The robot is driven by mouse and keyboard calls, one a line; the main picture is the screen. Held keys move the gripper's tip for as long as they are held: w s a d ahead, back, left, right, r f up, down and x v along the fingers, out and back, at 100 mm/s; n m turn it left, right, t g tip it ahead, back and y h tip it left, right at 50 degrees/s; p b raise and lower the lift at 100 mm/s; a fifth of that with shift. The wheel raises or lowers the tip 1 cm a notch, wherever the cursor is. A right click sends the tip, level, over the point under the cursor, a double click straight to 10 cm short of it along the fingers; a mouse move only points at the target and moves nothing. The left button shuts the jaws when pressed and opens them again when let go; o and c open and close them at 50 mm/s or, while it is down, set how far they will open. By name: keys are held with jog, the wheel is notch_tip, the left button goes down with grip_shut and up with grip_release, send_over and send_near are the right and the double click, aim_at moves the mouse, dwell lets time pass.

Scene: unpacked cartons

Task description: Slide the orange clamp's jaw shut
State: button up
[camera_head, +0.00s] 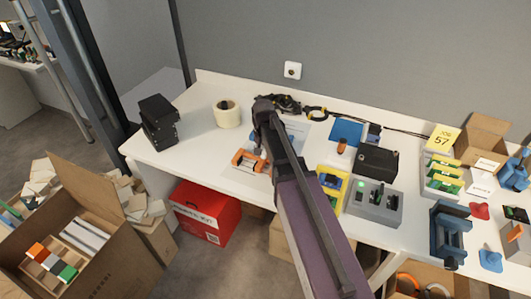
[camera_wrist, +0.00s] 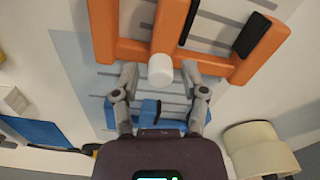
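The orange clamp (camera_head: 248,162) lies on a printed sheet on the white table, partly behind my arm in the head view. In the wrist view the orange clamp (camera_wrist: 137,50) fills the top, with dark pads on its bars and a white round knob (camera_wrist: 160,70) at its near bar. My gripper (camera_wrist: 160,78) is open, one finger on each side of the knob, with gaps showing between fingers and knob. In the head view my arm hides the gripper's fingers. Whether the knob is deeper than the fingertips I cannot tell.
A blue part (camera_wrist: 152,108) lies under my fingers in the wrist view. A tape roll (camera_head: 227,114) and black boxes (camera_head: 158,122) stand left on the table. A yellow tray (camera_head: 331,188) and a grey device (camera_head: 374,204) stand right of my arm. Open cartons stand on the floor.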

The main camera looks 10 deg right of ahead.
aim_at(248, 154)
grip_shut()
jog(key=shift+w+a, duration=0.95)
jog(key=shift+a, duration=0.35)
jog(key=shift+w+a, duration=0.95)
jog(key=shift+a, duration=0.3)
jog(key=shift+o, duration=1.9)
grip_release()
